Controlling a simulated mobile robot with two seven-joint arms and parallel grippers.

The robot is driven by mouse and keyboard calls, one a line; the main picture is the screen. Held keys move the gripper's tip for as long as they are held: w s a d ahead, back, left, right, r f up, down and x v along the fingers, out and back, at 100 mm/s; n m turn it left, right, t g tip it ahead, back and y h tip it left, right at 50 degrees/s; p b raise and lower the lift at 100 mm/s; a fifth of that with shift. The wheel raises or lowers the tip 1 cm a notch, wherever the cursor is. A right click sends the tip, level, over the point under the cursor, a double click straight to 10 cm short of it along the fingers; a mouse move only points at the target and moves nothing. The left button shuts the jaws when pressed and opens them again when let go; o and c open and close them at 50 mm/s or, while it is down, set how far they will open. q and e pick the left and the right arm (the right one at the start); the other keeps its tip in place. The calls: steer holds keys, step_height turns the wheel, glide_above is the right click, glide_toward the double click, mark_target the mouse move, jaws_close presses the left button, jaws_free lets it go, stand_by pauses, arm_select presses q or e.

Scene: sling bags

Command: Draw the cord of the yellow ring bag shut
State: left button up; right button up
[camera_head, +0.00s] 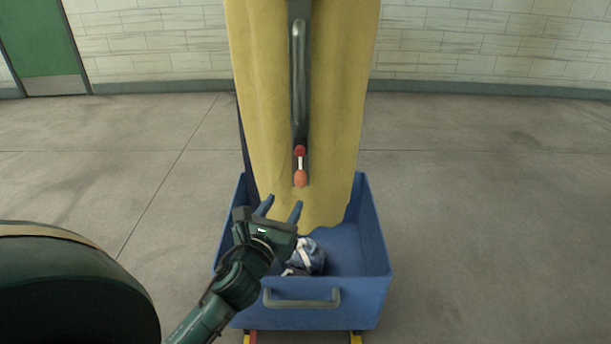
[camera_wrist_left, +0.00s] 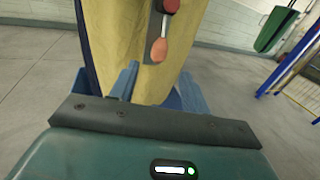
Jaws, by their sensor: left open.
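The yellow bag (camera_head: 342,120) hangs down in the middle of the head view, its lower end inside a blue bin. A dark strap with a grey handle runs down its front. At the strap's lower end is a red piece (camera_head: 300,150), and below it an orange toggle (camera_head: 300,179) on a short white cord. The toggle also shows in the left wrist view (camera_wrist_left: 159,50). No ring can be made out. My left gripper (camera_head: 280,208) is open and empty, its blue fingers pointing up, below and a little left of the toggle. My right gripper is not in view.
The blue bin (camera_head: 372,235) has a grey front handle (camera_head: 301,299) and holds a crumpled blue and white bundle (camera_head: 309,258). A green door (camera_head: 40,45) stands far left, and a blue frame (camera_wrist_left: 295,55) at right in the wrist view.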

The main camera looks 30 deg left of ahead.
mark_target(298, 181)
arm_select(q)
steer(key=b+x, duration=0.1)
steer(key=x, duration=1)
steer(key=shift+w, duration=0.35)
jaws_close()
